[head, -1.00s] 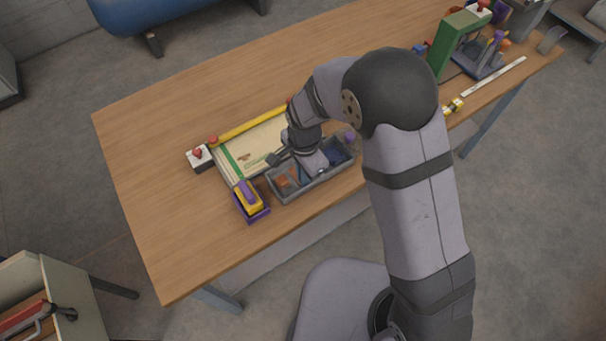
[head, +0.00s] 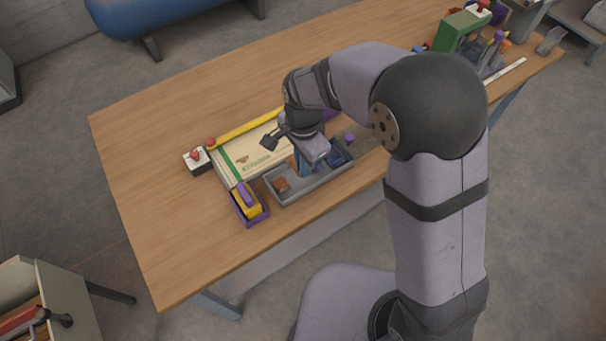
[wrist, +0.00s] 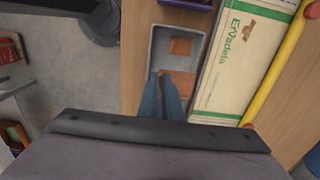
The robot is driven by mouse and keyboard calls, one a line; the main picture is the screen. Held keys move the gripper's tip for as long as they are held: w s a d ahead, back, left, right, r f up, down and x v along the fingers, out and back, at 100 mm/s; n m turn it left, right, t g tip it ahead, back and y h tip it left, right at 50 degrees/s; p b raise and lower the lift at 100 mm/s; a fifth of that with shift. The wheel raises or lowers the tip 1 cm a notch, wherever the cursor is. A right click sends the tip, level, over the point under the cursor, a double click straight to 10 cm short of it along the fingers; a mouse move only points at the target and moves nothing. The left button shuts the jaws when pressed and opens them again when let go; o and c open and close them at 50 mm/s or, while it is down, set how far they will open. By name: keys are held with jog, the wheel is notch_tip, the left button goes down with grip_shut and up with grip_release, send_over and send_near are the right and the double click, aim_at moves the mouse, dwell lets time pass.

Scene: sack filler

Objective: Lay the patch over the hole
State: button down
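The sack (head: 258,155), pale with a green band and print, lies flat on the table; it also shows in the wrist view (wrist: 240,70). I cannot make out the hole; my arm hides part of the sack in the head view. My gripper (wrist: 161,77) points into the grey tray (wrist: 154,55), its blue fingers close together at the tips. An orange-brown patch (wrist: 180,84) is at the fingertips and seems pinched between them; in the head view it shows beside the fingers (head: 292,163), above the tray. Another orange-brown patch (wrist: 180,46) lies in the tray.
A yellow bar (head: 245,129) with red ends runs along the sack's far side. A white box with a red button (head: 196,159) stands at its left corner. A purple holder with a yellow item (head: 248,204) stands left of the tray. The table's left part is clear.

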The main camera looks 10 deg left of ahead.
jog(key=shift+r, duration=1.85)
jog(key=shift+s+a+r, duration=0.25)
jog(key=shift+r, duration=0.05)
jog(key=a+f+p, duration=0.2)
jog(key=a+f+n+p, duration=0.1)
jog(key=a+p, duration=0.1)
jog(key=s+a+f+n+p, duration=0.1)
jog(key=a+f, duration=0.1)
jog(key=shift+a+f+p, duration=0.3)
jog(key=shift+f+p, duration=0.05)
jog(key=shift+p, duration=0.05)
jog(key=w+a+n, duration=0.1)
jog(key=a, duration=0.1)
jog(key=w+a+n, duration=0.2)
jog(key=shift+w+a+f+n, duration=0.1)
jog(key=shift+a+n, duration=0.2)
jog(key=w+a+r+n, duration=0.3)
jog(key=r+n, duration=0.1)
jog(key=n, duration=0.8)
jog(key=shift+w+a, duration=0.15)
jog(key=shift+f, duration=0.25)
